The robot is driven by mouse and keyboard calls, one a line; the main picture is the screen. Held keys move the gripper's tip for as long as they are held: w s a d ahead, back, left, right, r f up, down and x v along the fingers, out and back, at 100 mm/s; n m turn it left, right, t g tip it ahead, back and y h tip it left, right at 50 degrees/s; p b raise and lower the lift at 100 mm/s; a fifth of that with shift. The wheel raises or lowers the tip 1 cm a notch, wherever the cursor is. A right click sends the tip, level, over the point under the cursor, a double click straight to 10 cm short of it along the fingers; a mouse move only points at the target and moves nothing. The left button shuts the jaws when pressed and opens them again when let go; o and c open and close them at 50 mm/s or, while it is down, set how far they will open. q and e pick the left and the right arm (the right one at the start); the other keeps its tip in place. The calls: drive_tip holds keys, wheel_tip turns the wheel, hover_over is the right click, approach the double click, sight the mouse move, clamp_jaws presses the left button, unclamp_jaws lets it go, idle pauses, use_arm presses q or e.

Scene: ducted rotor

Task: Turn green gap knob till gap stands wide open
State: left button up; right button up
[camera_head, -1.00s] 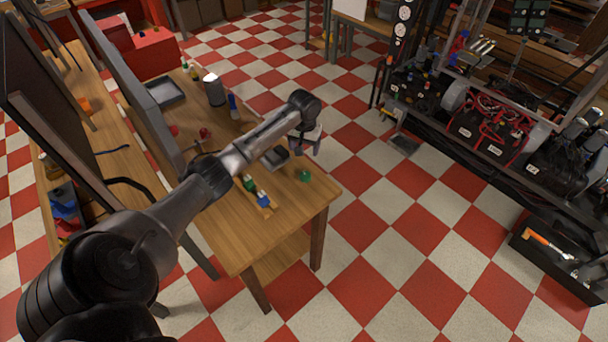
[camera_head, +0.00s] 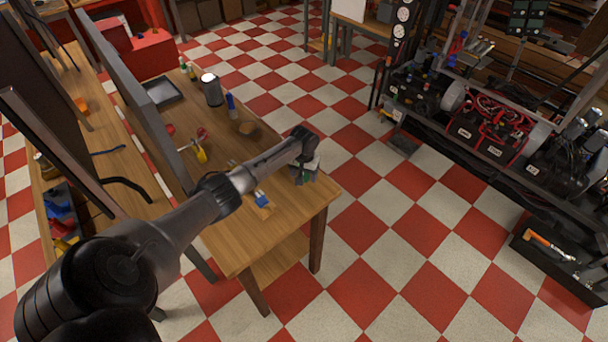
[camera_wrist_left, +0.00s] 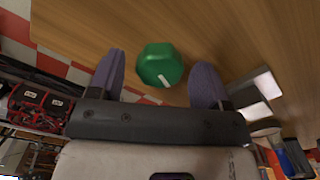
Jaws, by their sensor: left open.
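The green gap knob (camera_wrist_left: 160,64) is a faceted green knob with a short white mark, near the bench's front right corner. My left gripper (camera_wrist_left: 159,60) is open, with its two purple-grey fingers on either side of the knob. A gap shows between the knob and each finger in the left wrist view; I cannot tell if they touch at depth. In the head view the left gripper (camera_head: 304,174) is over the knob and mostly hides it. The gap itself cannot be made out. My right gripper is not in view.
The wooden bench (camera_head: 285,230) also holds a blue-topped piece (camera_head: 262,199), a yellow-handled tool (camera_head: 199,152), a grey can (camera_head: 212,90), a blue bottle (camera_head: 231,106) and a dark tray (camera_head: 163,92). Open checkered floor lies right of the bench. A grey panel (camera_head: 135,95) stands along its left side.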

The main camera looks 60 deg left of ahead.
use_arm(q)
drive_tip(key=shift+f, duration=0.1)
drive_tip(key=shift+c, duration=0.7)
drive_tip(key=c, duration=0.8)
